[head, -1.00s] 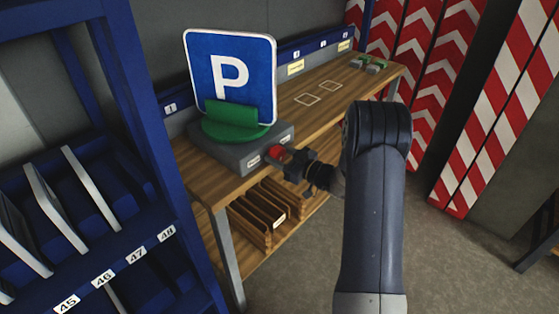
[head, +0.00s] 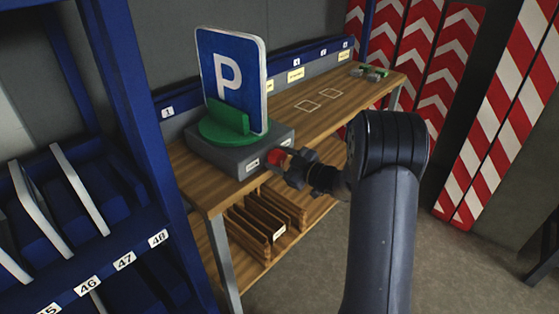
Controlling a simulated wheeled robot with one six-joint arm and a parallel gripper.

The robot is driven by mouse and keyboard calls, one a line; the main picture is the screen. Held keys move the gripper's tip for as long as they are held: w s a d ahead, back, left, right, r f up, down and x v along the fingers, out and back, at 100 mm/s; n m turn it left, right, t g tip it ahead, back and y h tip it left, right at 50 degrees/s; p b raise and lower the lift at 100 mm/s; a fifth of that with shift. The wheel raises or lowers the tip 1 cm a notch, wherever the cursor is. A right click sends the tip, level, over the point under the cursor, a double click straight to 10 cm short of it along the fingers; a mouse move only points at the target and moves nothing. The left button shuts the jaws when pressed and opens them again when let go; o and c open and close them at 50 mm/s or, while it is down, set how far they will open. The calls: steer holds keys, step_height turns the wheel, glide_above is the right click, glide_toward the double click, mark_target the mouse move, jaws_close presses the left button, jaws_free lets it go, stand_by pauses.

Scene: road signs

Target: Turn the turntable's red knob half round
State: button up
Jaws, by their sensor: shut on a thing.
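The turntable has a grey base (head: 228,158) on the wooden bench, with a green round plate and holder (head: 226,122) on top. A blue parking sign (head: 230,75) with a white P stands upright in the holder, its face turned partly to the left. The red knob (head: 276,157) is on the base's right side. My gripper (head: 286,160) is at the knob from the right and shut on it. The fingers and my wrist hide part of the knob.
The wooden bench (head: 345,97) has free room with white outlined squares right of the turntable. Slotted wooden racks (head: 265,218) sit on its lower shelf. A blue shelf rack (head: 125,150) stands close at left. Red-and-white chevron panels (head: 440,90) lean at right.

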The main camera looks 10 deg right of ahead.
steer(key=shift+f, duration=0.1)
steer(key=o, duration=1)
steer(key=shift+c, duration=0.2)
steer(key=v, duration=1.1)
steer(key=shift+a, duration=0.1)
steer(key=x, duration=1.1)
steer(key=shift+s+d, duration=0.1)
steer(key=shift+d, duration=0.1)
